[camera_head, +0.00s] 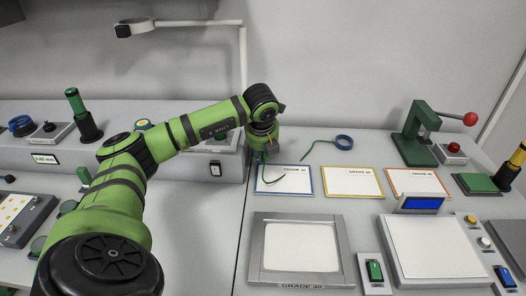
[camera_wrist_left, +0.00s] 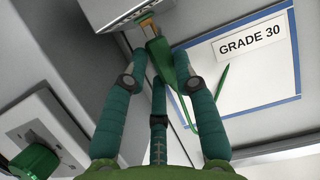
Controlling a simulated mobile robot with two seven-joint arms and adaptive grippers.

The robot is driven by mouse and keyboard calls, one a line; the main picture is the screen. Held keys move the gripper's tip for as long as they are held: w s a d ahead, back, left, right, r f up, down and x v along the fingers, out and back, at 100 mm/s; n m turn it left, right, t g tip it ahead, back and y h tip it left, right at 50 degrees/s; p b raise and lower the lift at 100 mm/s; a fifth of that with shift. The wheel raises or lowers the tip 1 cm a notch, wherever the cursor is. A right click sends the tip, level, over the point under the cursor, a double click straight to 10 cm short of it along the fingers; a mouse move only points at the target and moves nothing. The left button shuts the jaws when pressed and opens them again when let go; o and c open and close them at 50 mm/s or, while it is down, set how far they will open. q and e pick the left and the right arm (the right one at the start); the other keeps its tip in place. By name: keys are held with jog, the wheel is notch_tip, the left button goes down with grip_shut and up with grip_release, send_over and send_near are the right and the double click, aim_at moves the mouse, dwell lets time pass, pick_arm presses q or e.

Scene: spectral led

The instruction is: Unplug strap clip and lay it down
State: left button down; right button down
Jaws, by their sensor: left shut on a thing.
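My left gripper (camera_head: 270,146) is at the right end of the grey bench unit, above the back of the table. In the left wrist view, my left gripper (camera_wrist_left: 160,60) is shut on the green strap clip (camera_wrist_left: 159,52). The clip's gold-coloured end meets the edge of a grey housing (camera_wrist_left: 115,10); I cannot tell how far it sits inside. The clip's green strap (camera_wrist_left: 187,100) hangs down over the GRADE 30 card, and its lower part (camera_head: 284,178) shows in the head view. My right gripper is not in view.
A framed pale panel (camera_head: 300,245) lies in front. A green press (camera_head: 416,140) with a red knob stands at the back right. Bare table shows between the cards and the wall.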

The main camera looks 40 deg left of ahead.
pick_arm(q)
jog(key=shift+s+d, duration=0.9)
jog(key=shift+s, duration=0.15)
jog(key=shift+s+d+b, duration=0.2)
jog(key=shift+s+b, duration=0.1)
jog(key=shift+b, duration=0.05)
jog(key=shift+s+d, duration=0.1)
jog(key=shift+s, duration=0.05)
jog(key=shift+w+d+r, duration=0.15)
jog(key=shift+w+r, duration=0.05)
jog(key=shift+w, duration=0.35)
jog(key=w+d, duration=0.1)
jog(key=w, duration=0.3)
jog(key=w+r+p, duration=0.1)
jog(key=w, duration=0.4)
jog(key=w+d+r+p, duration=0.1)
jog(key=w, duration=0.3)
jog(key=shift+w+d+r, duration=0.15)
jog(key=shift+w+d, duration=0.05)
jog(key=shift+d, duration=0.15)
